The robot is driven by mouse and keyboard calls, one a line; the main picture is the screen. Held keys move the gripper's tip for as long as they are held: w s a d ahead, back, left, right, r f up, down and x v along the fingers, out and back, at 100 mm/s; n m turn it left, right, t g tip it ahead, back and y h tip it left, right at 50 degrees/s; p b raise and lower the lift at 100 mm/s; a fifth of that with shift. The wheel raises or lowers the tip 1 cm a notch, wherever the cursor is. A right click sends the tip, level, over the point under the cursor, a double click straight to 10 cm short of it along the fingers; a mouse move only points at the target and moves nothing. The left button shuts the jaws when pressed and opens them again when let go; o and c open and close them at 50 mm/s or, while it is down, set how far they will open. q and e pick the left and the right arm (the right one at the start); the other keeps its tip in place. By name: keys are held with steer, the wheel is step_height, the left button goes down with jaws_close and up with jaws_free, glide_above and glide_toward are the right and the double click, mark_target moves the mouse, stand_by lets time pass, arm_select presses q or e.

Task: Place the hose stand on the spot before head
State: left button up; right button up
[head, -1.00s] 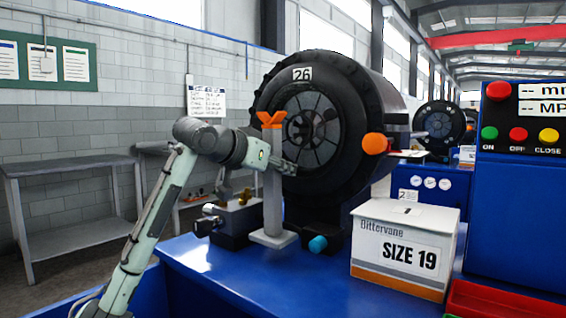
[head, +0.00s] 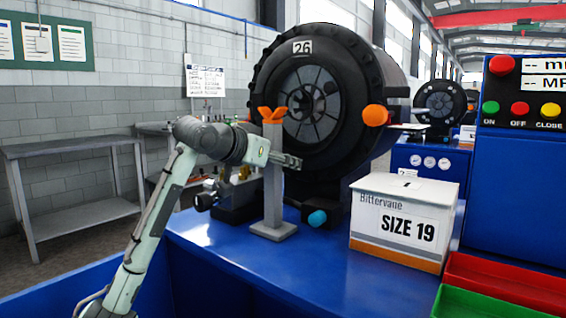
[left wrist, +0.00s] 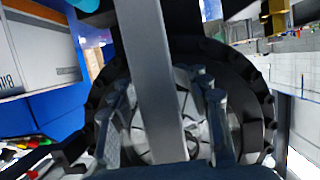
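The hose stand (head: 273,185) is a grey post with a square base and an orange forked top. It is upright over the blue bench top, in front of the black round crimper head (head: 312,105) marked 26. I cannot tell if its base touches the bench. My left gripper (head: 287,161) is at the upper half of the post. In the left wrist view the post (left wrist: 155,75) runs between the two fingers (left wrist: 168,115), with the crimper head (left wrist: 248,95) behind it. The gripper appears shut on the post. My right gripper is not in view.
A white and orange SIZE 19 box (head: 405,220) stands right of the stand. Red (head: 510,282) and green (head: 485,304) trays are at the lower right. A valve block (head: 225,203) sits behind the stand to the left. The blue bench front (head: 300,275) is clear.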

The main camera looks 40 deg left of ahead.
arm_select(q)
steer(key=shift+s, duration=0.1)
steer(key=v, duration=1.1)
steer(key=shift+s+r+b, duration=0.25)
steer(key=shift+s+b, duration=0.1)
steer(key=shift+b, duration=0.1)
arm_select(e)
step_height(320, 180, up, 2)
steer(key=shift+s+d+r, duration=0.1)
arm_select(q)
steer(key=shift+d, duration=0.15)
